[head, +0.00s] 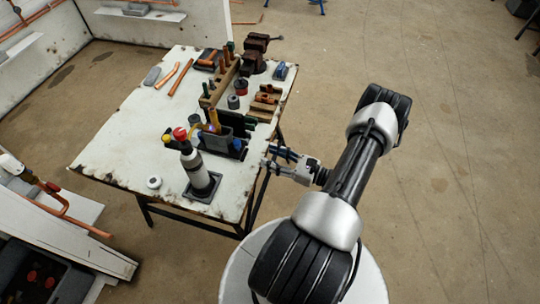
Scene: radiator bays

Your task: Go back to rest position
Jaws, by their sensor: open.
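My gripper (276,160) is open and appears empty. It points left at the right edge of the white workbench (120,140), close to the dark tool holder there. How high it is above the bench is hard to tell. My arm reaches from the lower middle up to the right, bends at an elbow, and comes back toward the bench.
The bench carries a grey bottle with a red top (192,160), a wooden tool rack (220,85), a vise (252,55), copper pipes (180,78) and a white roll (154,182). An open dark toolbox (40,270) lies lower left.

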